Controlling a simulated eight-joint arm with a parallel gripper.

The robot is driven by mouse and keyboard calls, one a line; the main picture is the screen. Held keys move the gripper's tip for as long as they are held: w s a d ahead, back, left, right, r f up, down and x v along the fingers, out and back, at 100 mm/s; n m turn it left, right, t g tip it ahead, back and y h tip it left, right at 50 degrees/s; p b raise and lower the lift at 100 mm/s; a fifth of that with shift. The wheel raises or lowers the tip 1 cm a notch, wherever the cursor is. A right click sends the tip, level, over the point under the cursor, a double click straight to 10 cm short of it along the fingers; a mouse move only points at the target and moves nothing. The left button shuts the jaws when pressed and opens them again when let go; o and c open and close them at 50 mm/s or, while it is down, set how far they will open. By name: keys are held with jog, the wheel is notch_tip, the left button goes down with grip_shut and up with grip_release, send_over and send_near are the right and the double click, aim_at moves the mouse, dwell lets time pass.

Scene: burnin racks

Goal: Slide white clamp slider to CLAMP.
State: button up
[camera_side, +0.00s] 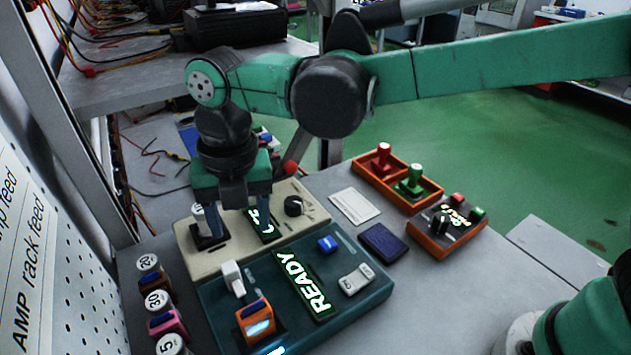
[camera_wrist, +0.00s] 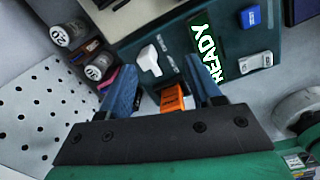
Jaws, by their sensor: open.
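The white slider (camera_side: 232,278) stands up from the left part of the teal fixture (camera_side: 365,300). In the wrist view the white slider (camera_wrist: 150,60) appears between my two fingers, beyond their tips and apart from them. My gripper (camera_side: 240,215) is open and empty, with blue fingers pointing down. In the side view it hangs over the beige unit behind the teal fixture; it also shows in the wrist view (camera_wrist: 162,66). An orange block (camera_side: 254,318) sits in the fixture in front of the slider. I cannot read a CLAMP label near the slider.
The fixture has a lit READY display (camera_side: 303,283), a blue button (camera_side: 327,243) and a pale rocker (camera_side: 356,279). The beige unit (camera_side: 315,212) has a black knob. Numbered round-topped pieces (camera_side: 158,300) line the left edge. An orange tray (camera_side: 397,181) holds red and green stamps.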

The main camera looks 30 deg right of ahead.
aim_at(229, 267)
jog(key=a+n, duration=0.1)
jog(key=f+n, duration=0.1)
jog(key=a+n, duration=0.1)
jog(key=shift+s+a+f, duration=0.25)
jog(key=shift+s+a, duration=0.05)
jog(key=shift+a+f+n, duration=0.15)
jog(key=shift+f+n, duration=0.15)
jog(key=shift+f, duration=2.55)
grip_shut()
